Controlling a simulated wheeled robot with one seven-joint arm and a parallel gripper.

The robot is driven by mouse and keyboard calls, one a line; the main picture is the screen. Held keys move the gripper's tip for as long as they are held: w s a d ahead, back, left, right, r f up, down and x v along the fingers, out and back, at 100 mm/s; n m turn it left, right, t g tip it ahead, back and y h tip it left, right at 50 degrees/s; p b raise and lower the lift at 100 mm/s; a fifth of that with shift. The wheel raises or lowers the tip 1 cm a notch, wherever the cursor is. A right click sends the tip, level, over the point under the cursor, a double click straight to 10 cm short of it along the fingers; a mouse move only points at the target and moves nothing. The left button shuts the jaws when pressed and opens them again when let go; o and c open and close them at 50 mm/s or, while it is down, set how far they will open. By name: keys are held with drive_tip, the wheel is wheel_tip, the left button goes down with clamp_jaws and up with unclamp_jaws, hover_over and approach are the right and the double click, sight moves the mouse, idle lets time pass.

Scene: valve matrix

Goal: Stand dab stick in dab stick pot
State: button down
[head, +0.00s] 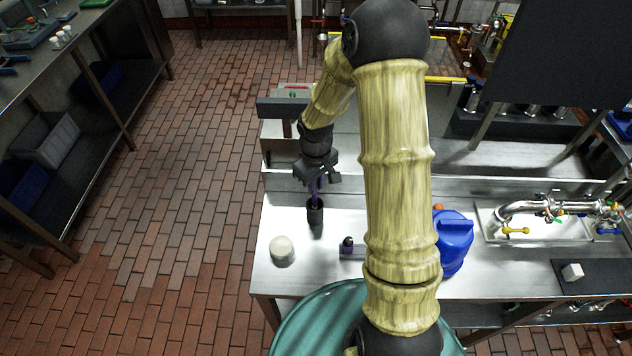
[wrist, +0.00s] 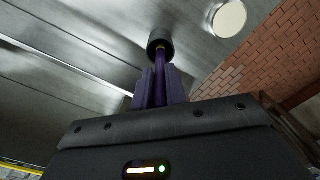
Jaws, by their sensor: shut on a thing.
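My gripper (head: 314,182) is shut on the purple dab stick (head: 315,190) and points down over the steel bench. In the wrist view the stick (wrist: 160,64) runs from between my fingers (wrist: 159,88) to the dark pot. The dab stick pot (head: 315,214) is a small black cylinder standing on the bench directly below my gripper. It also shows in the wrist view (wrist: 158,38). The stick's lower end meets the pot's mouth, with a yellowish band there. How deep the end sits is hidden.
A white round container (head: 282,250) stands left of the pot, near the bench's left edge. A small dark and purple item (head: 350,248) lies nearer me. A blue jug (head: 453,243) stands right of my arm. Taps and a sink (head: 540,225) are farther right.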

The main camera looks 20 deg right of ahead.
drive_tip(key=c, duration=1.3)
unclamp_jaws()
drive_tip(key=shift+c, duration=0.2)
drive_tip(key=shift+r, duration=0.1)
wheel_tip(320, 180, up, 17)
drive_tip(key=b, duration=0.2)
drive_tip(key=shift+r, duration=0.15)
drive_tip(key=s+f+m+t, duration=0.2)
drive_tip(key=s+f+m, duration=0.3)
drive_tip(key=s, duration=0.9)
drive_tip(key=shift+f+t, duration=0.3)
drive_tip(key=shift+f, duration=0.3)
